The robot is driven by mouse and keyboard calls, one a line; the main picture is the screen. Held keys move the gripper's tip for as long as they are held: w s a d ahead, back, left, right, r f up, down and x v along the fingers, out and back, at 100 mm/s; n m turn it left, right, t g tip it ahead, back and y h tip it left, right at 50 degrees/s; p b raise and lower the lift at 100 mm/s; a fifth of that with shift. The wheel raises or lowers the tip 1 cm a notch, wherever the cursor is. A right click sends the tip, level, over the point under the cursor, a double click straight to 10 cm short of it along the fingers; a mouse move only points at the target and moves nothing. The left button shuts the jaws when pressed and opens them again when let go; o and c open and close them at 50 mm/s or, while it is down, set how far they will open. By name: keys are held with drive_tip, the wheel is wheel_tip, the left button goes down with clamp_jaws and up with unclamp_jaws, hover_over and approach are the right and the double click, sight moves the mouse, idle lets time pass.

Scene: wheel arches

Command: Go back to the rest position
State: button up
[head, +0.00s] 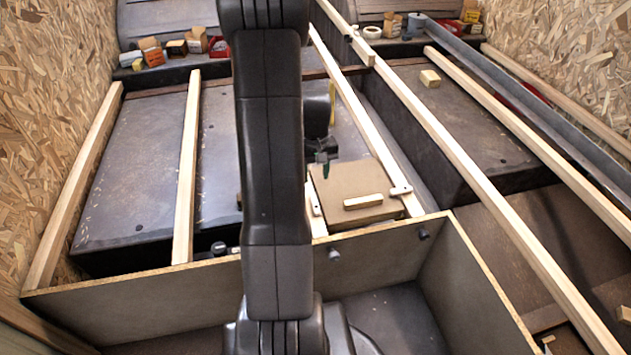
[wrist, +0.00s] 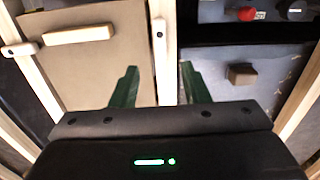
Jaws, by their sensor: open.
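My gripper (head: 322,163) hangs from my arm just right of the picture's middle in the head view, near the far left edge of a brown panel. In the wrist view the two green fingers of my gripper (wrist: 160,86) stand apart with nothing between them. The brown panel (head: 335,184) carries a pale wooden handle bar (head: 363,201). The panel also shows in the wrist view (wrist: 90,75), at the left, with its handle (wrist: 78,34). My arm hides part of the middle of the head view.
Long wooden beams (head: 187,165) cross the dark wheel arches. A wooden-edged partition (head: 170,300) stands in front. Small boxes and a red bin (head: 221,47) line the back. A small wooden block (head: 430,78) lies on the right arch. Chipboard walls (head: 45,110) bound both sides.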

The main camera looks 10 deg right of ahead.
sight(316, 204)
drive_tip(key=shift+r, duration=0.7)
wheel_tip(316, 204, down, 14)
drive_tip(key=b, duration=0.4)
drive_tip(key=shift+r, duration=0.1)
